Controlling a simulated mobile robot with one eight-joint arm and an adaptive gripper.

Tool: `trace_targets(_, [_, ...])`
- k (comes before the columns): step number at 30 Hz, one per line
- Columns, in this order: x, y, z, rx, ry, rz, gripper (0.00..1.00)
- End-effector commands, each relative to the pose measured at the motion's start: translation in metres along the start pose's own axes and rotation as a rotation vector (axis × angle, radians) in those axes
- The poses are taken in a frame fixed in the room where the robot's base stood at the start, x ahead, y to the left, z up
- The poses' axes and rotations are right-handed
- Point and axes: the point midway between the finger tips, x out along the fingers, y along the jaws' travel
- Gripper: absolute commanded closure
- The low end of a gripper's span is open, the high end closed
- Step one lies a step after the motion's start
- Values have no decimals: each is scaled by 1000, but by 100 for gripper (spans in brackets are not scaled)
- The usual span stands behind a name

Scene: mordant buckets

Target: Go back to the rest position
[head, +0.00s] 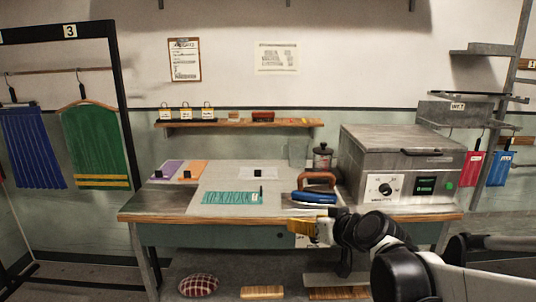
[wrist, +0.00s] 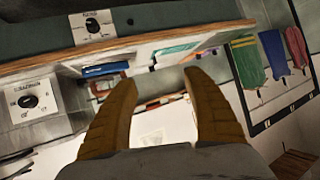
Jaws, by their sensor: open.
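My gripper (head: 308,226) has yellow-brown fingers and hangs in the air at the front edge of the wooden workbench (head: 180,215). In the wrist view my gripper (wrist: 158,82) shows its two fingers spread apart with nothing between them. My black and white arm reaches in from the lower right in the head view. The wrist view is turned over, with the bench edge (wrist: 130,48) across the top.
On the bench are a blue iron (head: 315,197), a teal cloth (head: 230,197) on a pale sheet, and a grey heater box (head: 400,160). A rack with blue and green cloths (head: 95,145) stands left. A patterned cushion (head: 198,286) lies below.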

Motion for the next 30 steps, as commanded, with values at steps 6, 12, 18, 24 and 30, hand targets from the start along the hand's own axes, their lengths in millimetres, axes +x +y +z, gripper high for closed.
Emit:
trace_targets(6, [-100, -15, 75, 49, -227, 104, 41])
trace_targets(12, [-172, -7, 145, 102, -381, 254, 41])
trace_targets(18, [-206, 2, 180, 133, -443, 348, 41])
trace_targets(24, [-210, 4, 184, 137, -450, 361, 41])
trace_targets(30, [-209, 4, 184, 136, -449, 360, 41])
